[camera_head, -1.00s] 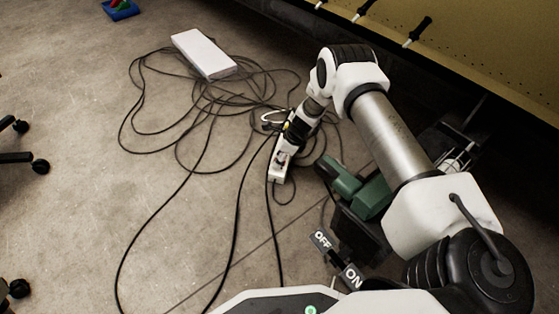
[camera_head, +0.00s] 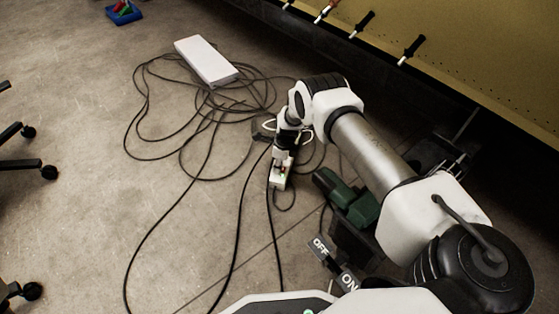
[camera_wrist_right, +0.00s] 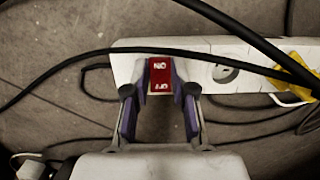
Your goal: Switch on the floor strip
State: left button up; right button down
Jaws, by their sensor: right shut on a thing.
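The white floor strip (camera_head: 278,182) lies on the concrete among black cables, its near end showing below my right gripper (camera_head: 282,160). In the right wrist view the strip (camera_wrist_right: 195,68) runs across the top, with a red rocker switch (camera_wrist_right: 161,75) marked ON and OFF near its left end. The right gripper (camera_wrist_right: 161,85) has its fingertips close on both sides of the switch. The gripper hides most of the strip there. My left gripper is not in view.
Loose black cables (camera_head: 236,225) cover the floor; one crosses over the strip. A yellow plug (camera_wrist_right: 297,75) sits at the strip's right. A white box (camera_head: 207,61) lies behind. A green tool (camera_head: 347,192), an OFF/ON sign (camera_head: 333,263) and a yellow panel (camera_head: 455,50) stand right.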

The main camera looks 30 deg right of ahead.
aim_at(282, 169)
dwell(0.3)
jog(key=c, duration=1)
grip_release()
jog(key=shift+w+a, duration=0.1)
jog(key=shift+o, duration=0.2)
notch_tip(282, 169, up, 12)
jog(key=s+d, duration=0.1)
jog(key=shift+s, duration=0.15)
